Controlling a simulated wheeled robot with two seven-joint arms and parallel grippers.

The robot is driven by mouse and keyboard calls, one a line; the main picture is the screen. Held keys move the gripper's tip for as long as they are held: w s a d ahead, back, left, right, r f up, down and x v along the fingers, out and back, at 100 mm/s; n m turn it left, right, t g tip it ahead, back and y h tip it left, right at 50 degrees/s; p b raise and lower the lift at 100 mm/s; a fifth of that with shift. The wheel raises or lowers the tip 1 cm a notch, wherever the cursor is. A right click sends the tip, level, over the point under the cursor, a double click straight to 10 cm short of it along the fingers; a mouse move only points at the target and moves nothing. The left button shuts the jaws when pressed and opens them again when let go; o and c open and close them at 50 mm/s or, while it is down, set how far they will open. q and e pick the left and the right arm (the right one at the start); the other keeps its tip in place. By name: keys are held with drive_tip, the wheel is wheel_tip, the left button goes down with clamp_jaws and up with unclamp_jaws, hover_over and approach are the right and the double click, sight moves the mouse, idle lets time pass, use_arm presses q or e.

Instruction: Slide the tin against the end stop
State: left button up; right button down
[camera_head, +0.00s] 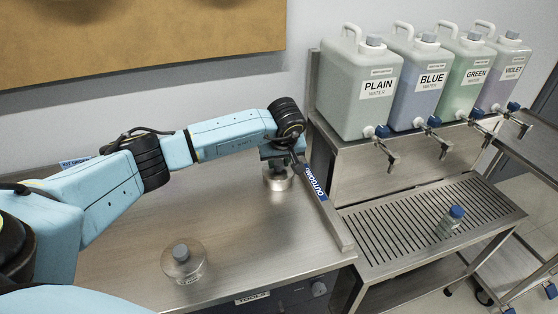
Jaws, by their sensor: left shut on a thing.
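The tin (279,182) looks like a low, round, shiny container and stands on the steel bench, partly hidden under my left gripper. My left gripper (277,166) comes down from above and is shut on its top. The end stop appears to be the raised metal strip (334,222) along the bench's right edge, with a blue OUTGOING label (315,184) at its far part. The tin is just left of the strip; I cannot tell whether they touch. My right gripper is not in view.
A clear round flask with a grey cap (183,265) stands near the bench's front edge. Right of the strip is a slatted drain rack (385,232) with a small blue-capped bottle (450,220). Several labelled water jugs (362,90) with taps stand behind it. The bench middle is clear.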

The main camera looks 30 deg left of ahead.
use_arm(q)
drive_tip(key=o, duration=1.5)
drive_tip(key=shift+o, duration=0.2)
drive_tip(key=shift+r+p, duration=2.5)
drive_tip(key=shift+r, duration=1.05)
clamp_jaws()
